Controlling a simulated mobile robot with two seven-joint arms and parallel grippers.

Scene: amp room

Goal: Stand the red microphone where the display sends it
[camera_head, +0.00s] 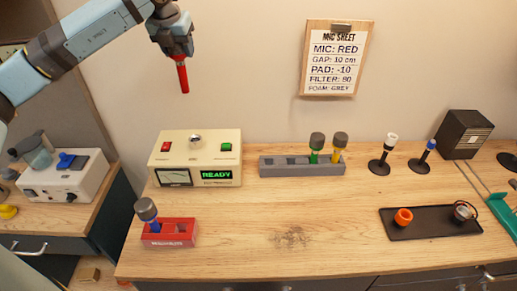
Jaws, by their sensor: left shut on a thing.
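My left gripper (180,50) is shut on the red microphone (183,76) and holds it high above the table, in front of the wall. The red handle points down; the microphone's upper part is hidden in the gripper. The display (216,174) on the cream box (195,147) reads READY in green. A grey rack (288,170) holds a green-handled microphone (316,146) and a yellow-handled one (339,147) at its right end; its left slots look empty. A red block (180,239) holds a blue-handled microphone (147,212) at its left end. My right gripper is not in view.
The mic sheet (335,62) on the wall reads MIC: RED. Two small stands, white-topped (386,155) and blue-topped (424,157), stand right of the rack. A black tray (430,232) holds an orange ring (403,217). The table's front middle is clear, with a dark smudge.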

